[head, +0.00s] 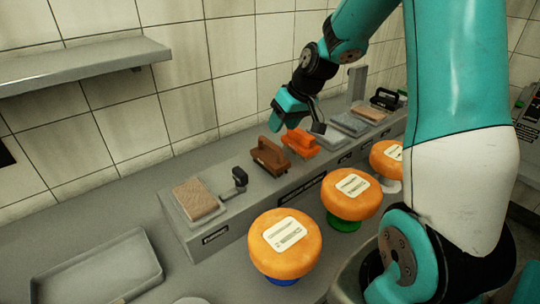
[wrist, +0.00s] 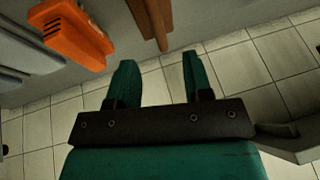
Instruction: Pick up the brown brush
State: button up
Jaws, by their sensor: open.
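The brown brush (head: 269,155), with a raised handle, sits on the grey raised ledge between a small black tool and an orange brush (head: 300,142). In the wrist view the brown brush (wrist: 153,25) shows at the top centre, partly cut off by the frame edge. The orange brush (wrist: 72,32) is at its upper left. My gripper (head: 302,130) is above the ledge, close to the orange brush in the head view. In the wrist view my gripper (wrist: 157,80) has its two teal fingers apart with nothing between them. The brown brush lies beyond the fingertips.
A tan sponge (head: 197,199) on a grey tray and a small black tool (head: 234,182) are left of the brown brush. A grey shelf (head: 80,65) juts from the tiled wall. An empty tray (head: 97,268) is at lower left.

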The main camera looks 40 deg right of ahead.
aim_at(270, 142)
jog(key=p+x, duration=0.3)
jog(key=x, duration=0.6)
jog(key=shift+d+r, duration=0.1)
grip_shut()
